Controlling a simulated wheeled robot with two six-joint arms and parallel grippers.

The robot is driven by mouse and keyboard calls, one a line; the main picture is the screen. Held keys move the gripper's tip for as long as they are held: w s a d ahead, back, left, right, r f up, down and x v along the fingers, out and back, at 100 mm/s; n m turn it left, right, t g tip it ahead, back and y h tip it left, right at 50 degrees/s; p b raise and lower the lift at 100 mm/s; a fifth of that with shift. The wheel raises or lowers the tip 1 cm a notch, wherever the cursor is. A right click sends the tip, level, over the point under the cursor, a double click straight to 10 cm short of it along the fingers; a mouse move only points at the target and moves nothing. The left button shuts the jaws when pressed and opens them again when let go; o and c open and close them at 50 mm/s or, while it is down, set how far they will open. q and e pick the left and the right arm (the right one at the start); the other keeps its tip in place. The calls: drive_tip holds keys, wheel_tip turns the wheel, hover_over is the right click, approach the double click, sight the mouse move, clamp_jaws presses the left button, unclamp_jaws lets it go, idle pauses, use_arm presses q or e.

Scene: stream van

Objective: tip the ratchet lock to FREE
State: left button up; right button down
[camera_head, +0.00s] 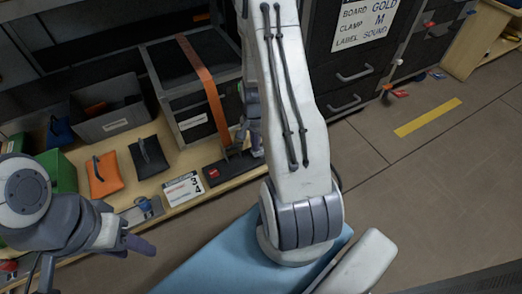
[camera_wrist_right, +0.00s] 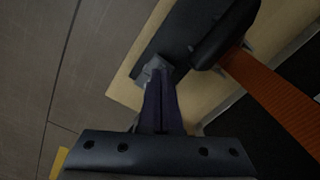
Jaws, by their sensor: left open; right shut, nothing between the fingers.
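An orange strap (camera_head: 205,85) runs over a dark case (camera_head: 190,65) and down its front to a black ratchet (camera_head: 233,154) on a dark base plate (camera_head: 226,172). A small red mark (camera_head: 213,174) sits on the plate's left end. The right wrist view shows the ratchet (camera_wrist_right: 226,32) and strap (camera_wrist_right: 275,100) close by. My right gripper (camera_wrist_right: 156,72) is shut and empty, its tips over the plate's edge beside the ratchet; I cannot tell whether they touch. It is partly hidden behind my arm in the head view (camera_head: 255,148). The ratchet lock's setting is not readable. My left gripper (camera_head: 140,243) is open and empty.
On the wooden bench lie an orange pouch (camera_head: 104,176), a black pouch (camera_head: 149,158), a number card (camera_head: 184,190) and a grey bin (camera_head: 108,108). Drawers (camera_head: 350,75) stand behind my right arm.

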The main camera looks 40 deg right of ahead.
drive_tip(key=shift+f+b, duration=0.5)
drive_tip(key=shift+f, duration=0.5)
drive_tip(key=shift+r, duration=0.15)
wheel_tip(320, 180, up, 7)
drive_tip(key=p, duration=0.7)
drive_tip(key=shift+p, duration=0.3)
idle(0.4)
